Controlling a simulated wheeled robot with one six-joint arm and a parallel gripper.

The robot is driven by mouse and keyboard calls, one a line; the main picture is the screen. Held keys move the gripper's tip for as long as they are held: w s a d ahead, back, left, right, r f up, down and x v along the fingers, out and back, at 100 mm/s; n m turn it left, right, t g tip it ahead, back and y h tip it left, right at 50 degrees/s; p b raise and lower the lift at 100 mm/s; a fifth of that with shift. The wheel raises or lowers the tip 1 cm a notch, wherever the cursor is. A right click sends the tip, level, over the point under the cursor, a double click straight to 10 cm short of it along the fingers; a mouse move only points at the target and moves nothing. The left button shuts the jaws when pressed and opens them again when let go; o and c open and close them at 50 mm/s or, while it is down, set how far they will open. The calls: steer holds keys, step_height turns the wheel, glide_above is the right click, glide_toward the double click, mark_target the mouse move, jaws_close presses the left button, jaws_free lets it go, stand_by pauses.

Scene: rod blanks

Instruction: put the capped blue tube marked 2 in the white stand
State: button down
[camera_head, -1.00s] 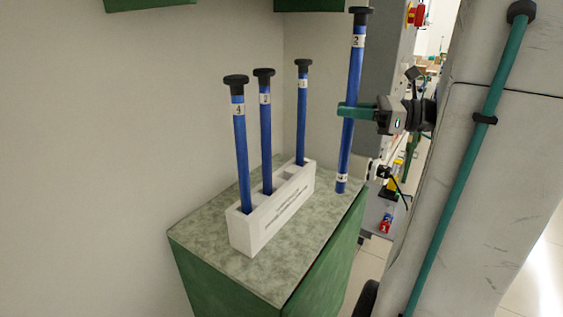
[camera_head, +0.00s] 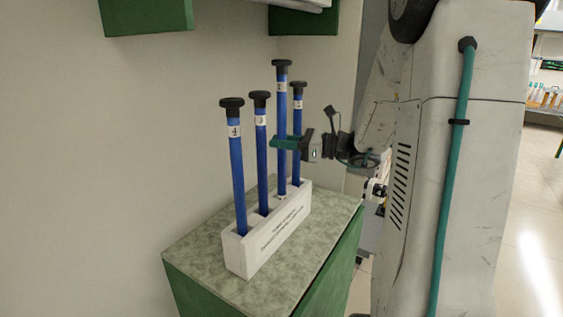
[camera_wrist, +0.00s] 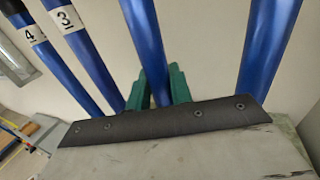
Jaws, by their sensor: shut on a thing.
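The capped blue tube marked 2 (camera_head: 282,105) is upright in my gripper (camera_head: 284,142), its black cap higher than the other caps. My green fingers are shut on it around mid-length. In the wrist view the tube (camera_wrist: 146,45) runs up between my fingers (camera_wrist: 158,88). The white stand (camera_head: 268,238) stands on the green-topped cabinet. The tube's lower end is at the stand's top, between tube 3 and the far tube. I cannot tell whether it is inside a slot or just above one.
Blue tube 4 (camera_head: 238,180), blue tube 3 (camera_head: 262,165) and a far blue tube (camera_head: 297,120) stand in the stand, close to the held one. The cabinet top (camera_head: 205,265) is bare around the stand. A wall rises behind, with green cabinets (camera_head: 145,15) above.

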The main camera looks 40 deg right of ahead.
mark_target(281, 162)
step_height(281, 162, down, 5)
steer(key=shift+f, duration=0.1)
steer(key=shift+w+f, duration=0.2)
steer(key=shift+f, duration=0.15)
steer(key=c, duration=1.3)
jaws_free()
steer(key=shift+o, duration=0.2)
